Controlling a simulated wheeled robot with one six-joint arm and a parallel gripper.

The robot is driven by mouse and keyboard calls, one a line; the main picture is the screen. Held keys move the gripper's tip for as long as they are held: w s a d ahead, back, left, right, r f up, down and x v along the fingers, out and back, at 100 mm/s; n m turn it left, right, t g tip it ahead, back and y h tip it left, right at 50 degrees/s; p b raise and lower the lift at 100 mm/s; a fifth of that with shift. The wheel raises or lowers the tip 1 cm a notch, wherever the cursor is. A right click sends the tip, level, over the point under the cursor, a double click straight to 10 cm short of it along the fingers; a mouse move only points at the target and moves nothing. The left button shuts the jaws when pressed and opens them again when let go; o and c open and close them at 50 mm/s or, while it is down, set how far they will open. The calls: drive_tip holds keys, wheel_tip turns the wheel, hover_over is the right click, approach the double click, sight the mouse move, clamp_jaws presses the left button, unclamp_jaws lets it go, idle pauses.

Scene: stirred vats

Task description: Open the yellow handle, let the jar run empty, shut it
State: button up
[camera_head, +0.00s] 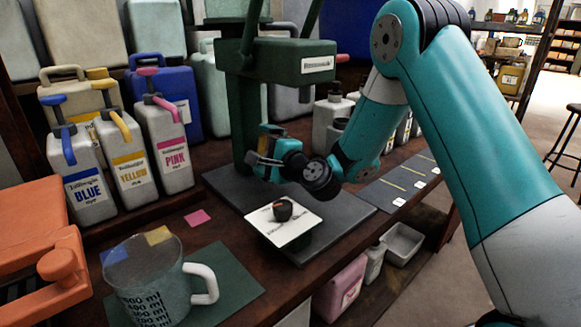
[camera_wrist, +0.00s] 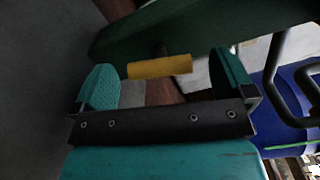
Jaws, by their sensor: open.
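A yellow handle (camera_wrist: 160,67), a short cylinder, lies between my gripper's fingertips in the wrist view, below a dark green beam (camera_wrist: 200,22). I see gaps on both sides of it, so the fingers do not hold it. A clear measuring jug (camera_head: 150,285) with ml marks and a white handle stands at the front left. Which vessel is the jar, and whether liquid runs, I cannot tell.
White cans labelled BLUE (camera_head: 85,185), YELLOW (camera_head: 128,165) and PINK (camera_head: 168,152) stand at left with coloured handles. An orange clamp-like part (camera_head: 55,265) fills the left front.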

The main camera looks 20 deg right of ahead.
drive_tip(key=b+v, duration=0.9)
drive_tip(key=v, duration=0.3)
drive_tip(key=shift+s+f+b, duration=0.2)
drive_tip(key=shift+s+b, duration=0.05)
drive_tip(key=shift+b, duration=0.1)
drive_tip(key=b+v, duration=0.1)
drive_tip(key=b, duration=0.3)
drive_tip(key=shift+s, duration=0.35)
drive_tip(key=shift+s+d+r+b, duration=0.2)
drive_tip(key=shift+s+d+b, duration=0.2)
drive_tip(key=shift+s+b, duration=0.55)
drive_tip(key=shift+w, duration=0.25)
